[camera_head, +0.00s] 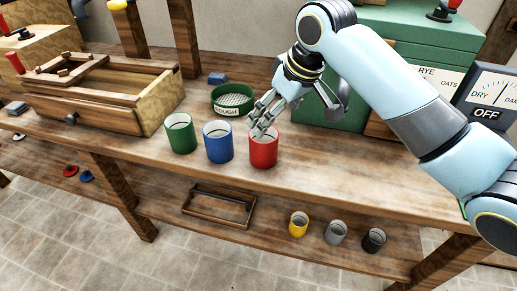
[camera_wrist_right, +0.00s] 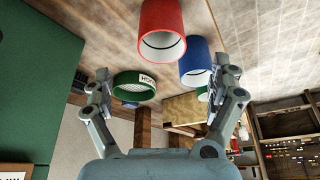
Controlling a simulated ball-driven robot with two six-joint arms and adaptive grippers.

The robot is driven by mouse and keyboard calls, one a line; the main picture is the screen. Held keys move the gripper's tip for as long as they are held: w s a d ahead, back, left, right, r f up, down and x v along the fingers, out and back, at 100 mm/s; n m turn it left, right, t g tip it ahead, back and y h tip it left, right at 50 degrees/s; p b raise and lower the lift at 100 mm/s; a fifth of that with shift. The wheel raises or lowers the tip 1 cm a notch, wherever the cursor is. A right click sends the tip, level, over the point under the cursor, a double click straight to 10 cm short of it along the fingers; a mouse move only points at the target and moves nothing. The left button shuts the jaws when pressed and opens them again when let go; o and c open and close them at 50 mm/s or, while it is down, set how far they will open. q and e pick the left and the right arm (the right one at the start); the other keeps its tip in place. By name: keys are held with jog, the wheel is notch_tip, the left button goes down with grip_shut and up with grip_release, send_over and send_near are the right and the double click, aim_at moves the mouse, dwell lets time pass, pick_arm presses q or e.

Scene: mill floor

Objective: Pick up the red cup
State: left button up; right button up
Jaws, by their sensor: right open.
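The red cup (camera_head: 264,152) stands upright on the wooden bench, at the right end of a row of three cups. It also shows in the wrist view (camera_wrist_right: 161,18), at the top middle, beyond and between my right fingers. My right gripper (camera_head: 265,120) is open and empty, at the cup's rim in the head view, where its fingers overlap the cup's top edge. In the wrist view its two fingers (camera_wrist_right: 163,75) are spread wide. I cannot tell whether they touch the cup. My left gripper is in neither view.
The blue cup (camera_head: 218,147) stands close left of the red one, with the green cup (camera_head: 180,138) beyond it. A green sieve (camera_head: 232,110) stands behind them. A green cabinet (camera_head: 400,50) is at the back right. The bench right of the red cup is clear.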

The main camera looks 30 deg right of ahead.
aim_at(263, 147)
jog(key=x, duration=0.9)
jog(key=shift+a+f+b, duration=0.2)
jog(key=shift+b, duration=0.2)
jog(key=c, duration=1.8)
